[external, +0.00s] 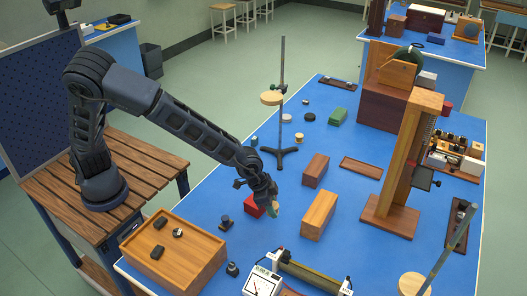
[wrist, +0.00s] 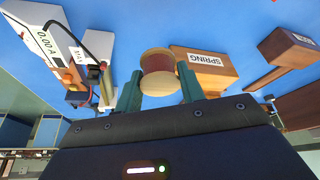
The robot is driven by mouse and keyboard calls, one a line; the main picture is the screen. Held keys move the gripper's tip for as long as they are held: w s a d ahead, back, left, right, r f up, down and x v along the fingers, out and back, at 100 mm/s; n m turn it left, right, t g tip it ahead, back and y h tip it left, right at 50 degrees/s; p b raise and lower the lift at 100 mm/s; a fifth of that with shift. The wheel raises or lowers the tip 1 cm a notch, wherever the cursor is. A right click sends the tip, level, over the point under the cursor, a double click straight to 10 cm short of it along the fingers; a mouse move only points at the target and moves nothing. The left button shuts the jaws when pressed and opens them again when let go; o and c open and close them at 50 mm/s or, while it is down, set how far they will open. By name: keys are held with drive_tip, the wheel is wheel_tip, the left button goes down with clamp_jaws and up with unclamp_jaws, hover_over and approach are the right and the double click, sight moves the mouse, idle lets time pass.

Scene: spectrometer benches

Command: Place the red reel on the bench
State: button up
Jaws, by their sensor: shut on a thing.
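The red reel (wrist: 160,72), with pale round flanges and a dark red winding, sits between the two green fingers of my gripper (wrist: 158,90) in the wrist view. My gripper is shut on it. In the external view my gripper (external: 272,208) points down over the blue bench (external: 222,192), left of a light wooden block. I cannot tell whether the reel touches the bench top.
A block marked SPRING (wrist: 200,57) and a white meter (wrist: 45,40) flank the reel in the wrist view. In the external view a wooden tray (external: 150,230), a small dark knob (external: 225,222) and a stand (external: 280,150) are near.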

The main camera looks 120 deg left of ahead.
sight(275, 239)
wheel_tip(275, 239, down, 15)
drive_tip(key=shift+r, duration=0.2)
idle(0.3)
drive_tip(key=o, duration=0.9)
drive_tip(key=shift+f, duration=0.1)
drive_tip(key=shift+o, duration=0.3)
